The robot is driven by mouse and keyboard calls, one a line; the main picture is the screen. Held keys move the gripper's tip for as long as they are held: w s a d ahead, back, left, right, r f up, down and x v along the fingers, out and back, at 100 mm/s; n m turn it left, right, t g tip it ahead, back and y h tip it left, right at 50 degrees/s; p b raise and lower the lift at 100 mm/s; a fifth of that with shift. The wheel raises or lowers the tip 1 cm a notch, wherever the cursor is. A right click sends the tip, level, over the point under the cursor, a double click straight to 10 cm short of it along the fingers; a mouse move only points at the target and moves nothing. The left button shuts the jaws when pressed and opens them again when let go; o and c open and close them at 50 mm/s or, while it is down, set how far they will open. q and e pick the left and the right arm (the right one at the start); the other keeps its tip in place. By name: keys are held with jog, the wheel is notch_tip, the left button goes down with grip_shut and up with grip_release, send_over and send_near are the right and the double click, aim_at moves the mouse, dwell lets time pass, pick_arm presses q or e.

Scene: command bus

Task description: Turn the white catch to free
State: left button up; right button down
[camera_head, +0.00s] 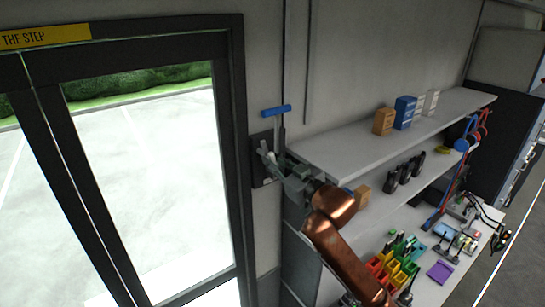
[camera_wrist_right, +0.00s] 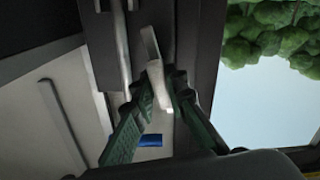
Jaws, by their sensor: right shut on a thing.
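The white catch (camera_head: 264,147) sits on a dark plate (camera_head: 258,180) on the wall, just right of the glass door's frame. In the right wrist view the catch (camera_wrist_right: 152,48) is a pale bar, tilted slightly, its upper part sticking out past the fingers. My right gripper (camera_head: 273,163) reaches it from the lower right in the head view. In the wrist view its green fingers (camera_wrist_right: 164,84) close on the catch from both sides; part of the catch is hidden between them. My left gripper is in neither view.
A blue T-handle (camera_head: 277,111) on a grey rod stands right above the catch; its blue part shows in the wrist view (camera_wrist_right: 150,140). The glass door (camera_head: 150,180) is at left. A white shelf (camera_head: 335,155) with boxes begins close at right, beside my arm.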

jog(key=shift+m+p, duration=0.6)
jog(key=shift+m, duration=0.7)
jog(key=shift+f, duration=0.1)
jog(key=c, duration=2)
grip_release()
jog(key=shift+o, duration=0.2)
jog(key=shift+s+d, duration=0.1)
jog(key=v, duration=1.1)
jog(key=shift+s+d, duration=0.15)
jog(key=shift+s, duration=0.2)
